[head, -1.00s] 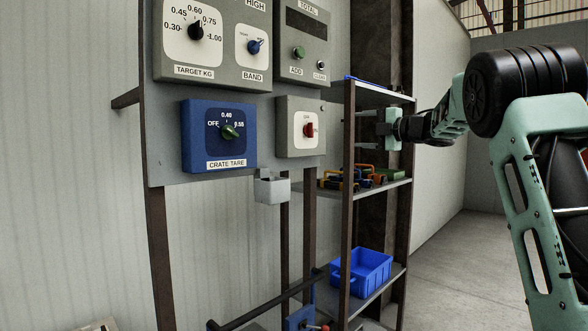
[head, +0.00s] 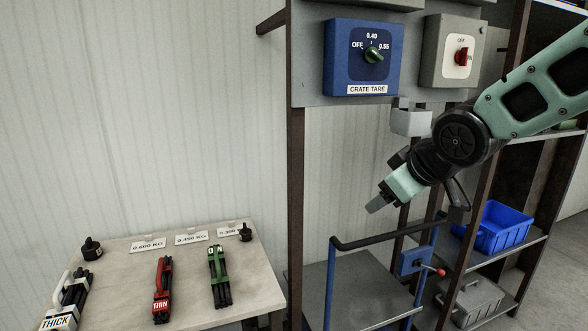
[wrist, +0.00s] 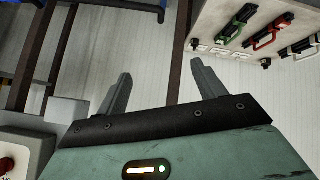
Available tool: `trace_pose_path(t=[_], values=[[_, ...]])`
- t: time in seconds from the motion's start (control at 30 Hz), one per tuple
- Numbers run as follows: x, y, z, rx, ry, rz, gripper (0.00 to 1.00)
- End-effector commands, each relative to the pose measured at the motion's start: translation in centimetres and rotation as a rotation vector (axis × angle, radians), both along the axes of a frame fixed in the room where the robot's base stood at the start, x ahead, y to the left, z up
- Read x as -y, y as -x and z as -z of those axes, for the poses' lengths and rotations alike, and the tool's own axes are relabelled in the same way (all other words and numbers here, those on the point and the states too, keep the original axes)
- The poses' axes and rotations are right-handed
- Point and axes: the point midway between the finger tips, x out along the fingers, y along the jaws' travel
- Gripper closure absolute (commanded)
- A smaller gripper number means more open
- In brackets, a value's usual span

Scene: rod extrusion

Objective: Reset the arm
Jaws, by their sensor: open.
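My gripper (head: 376,207) is in the right half of the head view, below the panel and above the blue-framed cart. It points down and to the left. In the wrist view its two grey fingers (wrist: 160,85) stand wide apart with nothing between them. My arm reaches in from the right edge of the head view and hides part of the shelf rack behind it.
The crate tare box (head: 352,88) and a grey box with a red knob (head: 463,57) hang above. A table (head: 262,289) at lower left bears red (head: 163,282) and green (head: 218,262) rod bundles. A blue crate (head: 500,230) sits on the rack. The wall's middle is clear.

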Motion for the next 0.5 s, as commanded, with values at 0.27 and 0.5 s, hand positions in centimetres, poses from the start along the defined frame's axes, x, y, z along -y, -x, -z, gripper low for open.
trace_pose_path(t=[0.27, 0.5], values=[[-4.6, 17.7, 7.9, -0.467, 0.052, -0.008, 0.31], [-4.0, 27.5, 10.5, -0.704, 0.133, 0.001, 0.31]])
